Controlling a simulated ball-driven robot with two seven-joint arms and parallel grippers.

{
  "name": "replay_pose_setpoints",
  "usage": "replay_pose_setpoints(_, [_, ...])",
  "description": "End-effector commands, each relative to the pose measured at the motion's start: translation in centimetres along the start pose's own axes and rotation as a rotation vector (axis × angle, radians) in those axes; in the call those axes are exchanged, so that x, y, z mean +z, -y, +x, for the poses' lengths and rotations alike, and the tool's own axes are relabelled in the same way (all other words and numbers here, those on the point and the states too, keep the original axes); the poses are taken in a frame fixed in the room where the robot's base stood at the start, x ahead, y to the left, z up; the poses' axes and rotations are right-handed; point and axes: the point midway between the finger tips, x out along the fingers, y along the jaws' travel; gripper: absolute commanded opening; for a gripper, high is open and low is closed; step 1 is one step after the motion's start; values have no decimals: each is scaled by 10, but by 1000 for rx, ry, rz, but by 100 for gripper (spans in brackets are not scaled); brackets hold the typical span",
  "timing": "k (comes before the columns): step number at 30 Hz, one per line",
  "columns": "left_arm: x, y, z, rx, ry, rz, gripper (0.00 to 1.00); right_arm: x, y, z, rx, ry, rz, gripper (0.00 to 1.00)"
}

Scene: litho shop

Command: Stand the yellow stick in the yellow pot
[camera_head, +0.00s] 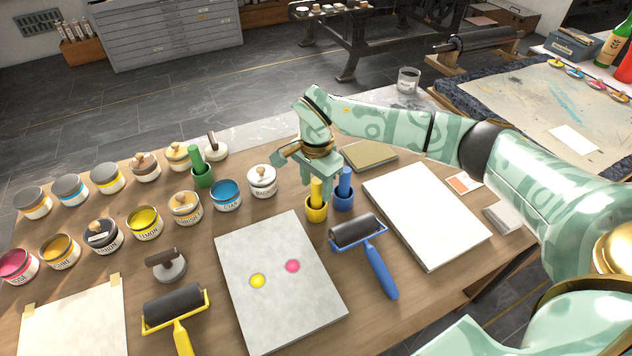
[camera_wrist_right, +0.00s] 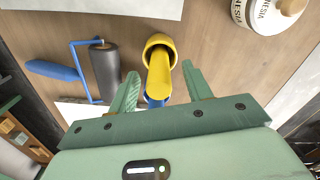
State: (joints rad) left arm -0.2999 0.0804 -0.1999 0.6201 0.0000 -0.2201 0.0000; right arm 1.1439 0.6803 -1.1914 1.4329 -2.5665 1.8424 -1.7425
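The yellow stick (camera_head: 316,190) stands roughly upright with its lower end inside the yellow pot (camera_head: 316,213). In the right wrist view the stick (camera_wrist_right: 160,76) runs down into the round mouth of the pot (camera_wrist_right: 151,40). My right gripper (camera_head: 318,178) is just above the pot, around the top of the stick. In the right wrist view its two fingers (camera_wrist_right: 159,70) are spread, with a gap on either side of the stick. The pot's floor is hidden. My left gripper is not in view.
A blue pot with a blue stick (camera_head: 345,183) stands close on the right of the yellow pot. A blue-handled roller (camera_head: 380,270), a grey slab (camera_head: 275,310) and a white board (camera_head: 425,215) lie nearby. Several ink tins, including the magnesia tin (camera_head: 262,184), stand to the left.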

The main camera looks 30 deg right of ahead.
Motion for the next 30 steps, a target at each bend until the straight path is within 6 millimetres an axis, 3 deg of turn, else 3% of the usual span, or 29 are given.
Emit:
replay_pose_setpoints(5, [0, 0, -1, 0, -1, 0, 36, 0, 0, -4, -1, 0, 0, 50])
replay_pose_setpoints(8, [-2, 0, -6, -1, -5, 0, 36, -1, 1, -18, -4, -2, 0, 50])
replay_pose_setpoints(21, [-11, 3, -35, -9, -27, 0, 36, 0, 1, -131, -5, -2, -1, 50])
replay_pose_setpoints(25, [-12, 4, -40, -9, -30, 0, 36, 0, 0, -151, -2, -1, 0, 50])
replay_pose_setpoints(30, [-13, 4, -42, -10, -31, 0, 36, 0, 0, -162, 0, 0, 0, 50])
